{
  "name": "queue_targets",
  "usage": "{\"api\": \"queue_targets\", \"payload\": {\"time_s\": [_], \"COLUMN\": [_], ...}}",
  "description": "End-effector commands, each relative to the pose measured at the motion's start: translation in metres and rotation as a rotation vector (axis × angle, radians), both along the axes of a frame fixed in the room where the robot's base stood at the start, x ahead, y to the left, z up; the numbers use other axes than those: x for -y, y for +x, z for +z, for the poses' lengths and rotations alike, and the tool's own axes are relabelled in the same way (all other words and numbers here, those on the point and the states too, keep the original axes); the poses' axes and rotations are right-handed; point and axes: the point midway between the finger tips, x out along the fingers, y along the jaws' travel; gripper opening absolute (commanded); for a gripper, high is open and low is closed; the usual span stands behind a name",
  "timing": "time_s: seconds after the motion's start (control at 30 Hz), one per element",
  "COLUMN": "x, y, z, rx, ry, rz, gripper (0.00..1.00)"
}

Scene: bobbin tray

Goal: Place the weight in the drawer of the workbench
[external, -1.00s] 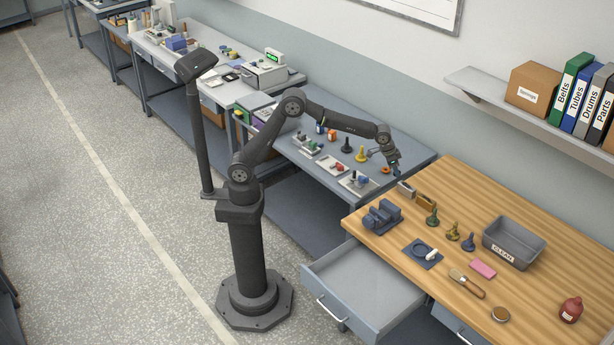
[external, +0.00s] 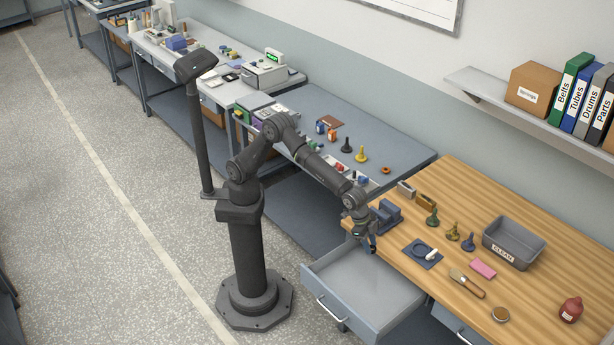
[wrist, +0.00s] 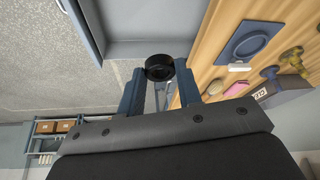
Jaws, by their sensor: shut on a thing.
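The weight (wrist: 159,66) is a small black round piece with a ring-like top. My gripper (wrist: 160,80) is shut on it, with one blue finger on each side. In the external view my gripper (external: 369,246) points down at the workbench's left edge, above the inner end of the open drawer; the weight is hard to make out there. The drawer (external: 365,290) is grey, pulled out and looks empty. In the wrist view its pale floor (wrist: 150,18) and side wall lie just beyond the weight. The wooden workbench (external: 535,225) is to the right.
A blue vise (external: 386,216) stands on the bench close beside my gripper. Several small pieces, a blue pad (external: 414,249), a brush (external: 466,284) and a grey bin (external: 513,243) are on the benchtop. A grey table (external: 400,150) stands behind.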

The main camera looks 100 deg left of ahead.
Motion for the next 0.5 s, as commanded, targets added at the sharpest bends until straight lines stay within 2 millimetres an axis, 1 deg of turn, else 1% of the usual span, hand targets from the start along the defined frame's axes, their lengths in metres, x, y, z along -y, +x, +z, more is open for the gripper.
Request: {"api": "queue_targets", "payload": {"time_s": [0.03, 0.1, 0.27, 0.3, 0.37, 0.5], "x": [0.01, 0.022, 0.044, 0.041, 0.04, 0.04], "y": [-0.007, -0.016, -0.033, -0.031, -0.031, -0.031], "z": [0.0, 0.0, -0.001, -0.013, -0.025, -0.057], "rx": [0.0, 0.0, 0.0, -0.003, -0.003, -0.003], "ry": [0.0, 0.0, 0.0, 0.003, 0.004, 0.004], "rz": [-0.016, -0.034, -0.069, -0.063, -0.063, -0.063], "gripper": [0.08, 0.08, 0.08, 0.08, 0.08, 0.08]}}
